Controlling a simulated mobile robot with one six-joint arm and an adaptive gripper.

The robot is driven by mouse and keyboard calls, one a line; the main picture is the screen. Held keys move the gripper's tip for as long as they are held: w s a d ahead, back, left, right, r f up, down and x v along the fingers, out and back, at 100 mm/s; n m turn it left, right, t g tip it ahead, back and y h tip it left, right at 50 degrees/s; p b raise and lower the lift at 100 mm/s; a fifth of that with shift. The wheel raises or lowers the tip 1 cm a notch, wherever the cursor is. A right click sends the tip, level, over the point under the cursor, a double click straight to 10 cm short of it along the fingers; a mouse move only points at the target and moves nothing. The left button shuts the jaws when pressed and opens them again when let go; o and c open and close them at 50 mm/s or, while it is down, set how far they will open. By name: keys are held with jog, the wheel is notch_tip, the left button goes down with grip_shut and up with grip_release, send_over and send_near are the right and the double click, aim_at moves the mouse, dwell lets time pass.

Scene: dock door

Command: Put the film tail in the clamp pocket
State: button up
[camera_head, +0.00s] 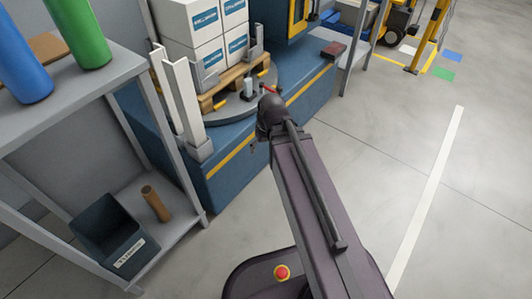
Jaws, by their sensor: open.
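A small dark and pale upright fixture (249,88) stands on the round grey turntable (230,113), in front of the loaded pallet; it may be the clamp, but its pocket cannot be made out. A small red part (271,89) shows beside it, just above the dark joint of my arm. I cannot make out the film tail. My arm reaches up from the bottom of the view toward the turntable's front edge. Its dark joint covers part of that edge. I cannot make out my gripper; the arm seems to hide it.
White cartons (205,30) stand on a wooden pallet (232,80). A blue base with a yellow stripe (235,155) is below. A grey rack (100,72) at left holds green (80,35) and blue (22,65) rolls, a dark bin (110,232) and a brown tube (156,204). Floor at right is clear.

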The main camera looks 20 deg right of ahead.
jog(key=shift+s+d+f+m+g+h, duration=0.1)
jog(key=shift+s+d+m+g+h, duration=0.1)
jog(key=shift+s+m+h, duration=0.35)
jog(key=shift+s+d+f+m+g+h, duration=0.15)
jog(key=shift+s+g+h, duration=0.1)
jog(key=shift+s, duration=0.45)
jog(key=shift+r, duration=0.1)
